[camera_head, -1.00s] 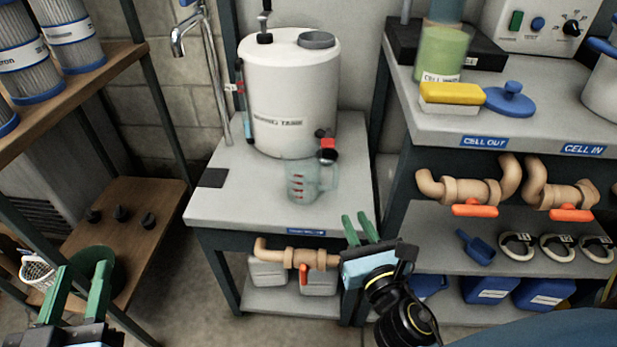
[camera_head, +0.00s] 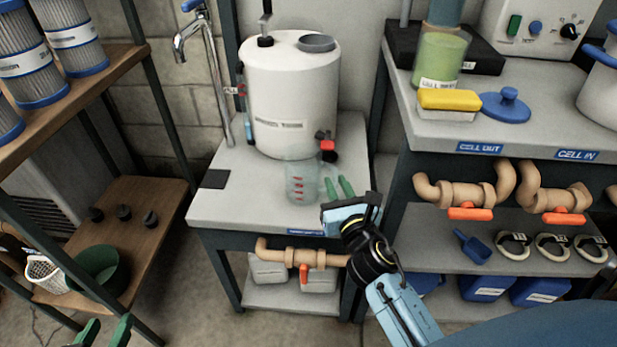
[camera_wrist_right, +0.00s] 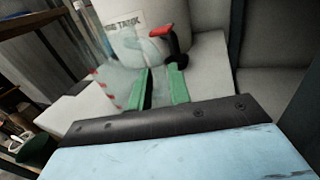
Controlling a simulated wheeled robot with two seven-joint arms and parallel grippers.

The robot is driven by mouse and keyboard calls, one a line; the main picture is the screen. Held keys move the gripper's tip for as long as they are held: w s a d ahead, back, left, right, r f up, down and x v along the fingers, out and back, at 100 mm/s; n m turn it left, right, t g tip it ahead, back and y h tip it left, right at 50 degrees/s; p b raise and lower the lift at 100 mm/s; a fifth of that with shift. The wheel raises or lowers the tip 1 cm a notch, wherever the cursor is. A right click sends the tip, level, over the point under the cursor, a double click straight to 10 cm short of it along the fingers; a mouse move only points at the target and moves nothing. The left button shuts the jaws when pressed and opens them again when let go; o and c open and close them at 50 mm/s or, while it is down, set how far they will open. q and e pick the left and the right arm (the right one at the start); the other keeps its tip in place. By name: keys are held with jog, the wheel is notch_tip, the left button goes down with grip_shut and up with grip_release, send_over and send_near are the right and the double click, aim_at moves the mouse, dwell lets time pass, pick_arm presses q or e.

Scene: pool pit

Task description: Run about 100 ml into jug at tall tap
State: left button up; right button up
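The clear jug (camera_head: 301,182) with red marks stands upright on the grey bench in front of the white tank. The tall tap (camera_head: 208,45), a chrome gooseneck with a blue handle, rises at the bench's back left, apart from the jug. My right gripper (camera_head: 339,186) is open, its green fingers just right of the jug at its handle side. The right wrist view shows the fingers (camera_wrist_right: 160,88) apart, with the faint jug (camera_wrist_right: 117,82) to their left; whether the handle lies between them I cannot tell. My left gripper (camera_head: 104,332) is open and empty at the bottom edge.
The white tank (camera_head: 290,95) has a small red-handled tap (camera_head: 327,146) just above and behind the jug. A dark pad (camera_head: 214,179) lies on the bench's left. Bench surface between pad and jug is clear. A shelf with filters stands left, pipes and valves right.

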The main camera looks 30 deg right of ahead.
jog(key=shift+x, duration=0.9)
grip_shut()
jog(key=shift+r, duration=0.1)
